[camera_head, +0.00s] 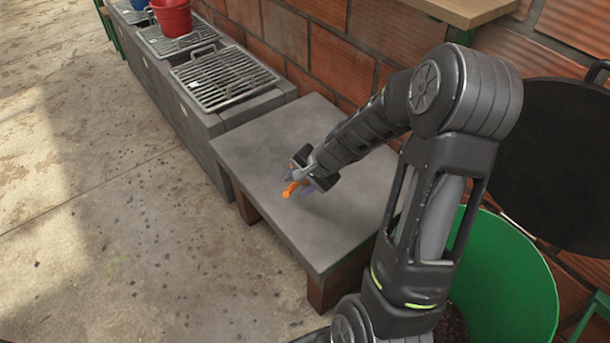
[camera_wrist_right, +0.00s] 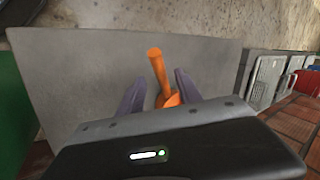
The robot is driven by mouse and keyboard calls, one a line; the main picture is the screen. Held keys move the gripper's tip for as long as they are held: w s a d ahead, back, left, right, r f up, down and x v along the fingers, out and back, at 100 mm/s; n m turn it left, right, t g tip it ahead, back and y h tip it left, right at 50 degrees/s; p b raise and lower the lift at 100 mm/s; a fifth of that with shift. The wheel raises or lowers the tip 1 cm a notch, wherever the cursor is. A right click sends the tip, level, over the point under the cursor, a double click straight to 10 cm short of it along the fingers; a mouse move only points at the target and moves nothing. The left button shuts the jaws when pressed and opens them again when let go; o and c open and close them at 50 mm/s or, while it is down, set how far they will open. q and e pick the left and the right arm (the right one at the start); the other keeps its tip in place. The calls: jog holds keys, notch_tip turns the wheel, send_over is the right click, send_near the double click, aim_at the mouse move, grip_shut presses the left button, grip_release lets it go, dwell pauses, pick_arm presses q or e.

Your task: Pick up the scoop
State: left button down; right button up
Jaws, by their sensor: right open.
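The orange scoop (camera_head: 290,189) lies on the grey slab table, and its far part is hidden behind my right gripper. My right gripper (camera_head: 305,183) is low over the table at the scoop. In the right wrist view, the scoop (camera_wrist_right: 158,72) shows its handle pointing away between the two purple-grey fingers of the right gripper (camera_wrist_right: 158,90). The fingers are open, one on each side of the scoop, with a gap visible by the handle. The rest of the scoop is hidden by the gripper body. My left gripper is not in view.
The grey slab table (camera_head: 265,140) is otherwise bare. Metal grates (camera_head: 222,77) on a grey counter and a red bucket (camera_head: 172,17) stand beyond it. A brick wall (camera_head: 290,35) runs behind. A green bin (camera_head: 510,285) and a black round pan (camera_head: 550,160) are at the right.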

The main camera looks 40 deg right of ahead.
aim_at(294, 186)
jog(key=b+x, duration=0.1)
jog(key=x, duration=0.3)
jog(key=shift+w+d+f, duration=0.1)
jog(key=shift+w, duration=0.1)
dwell(0.3)
grip_shut()
dwell(1.3)
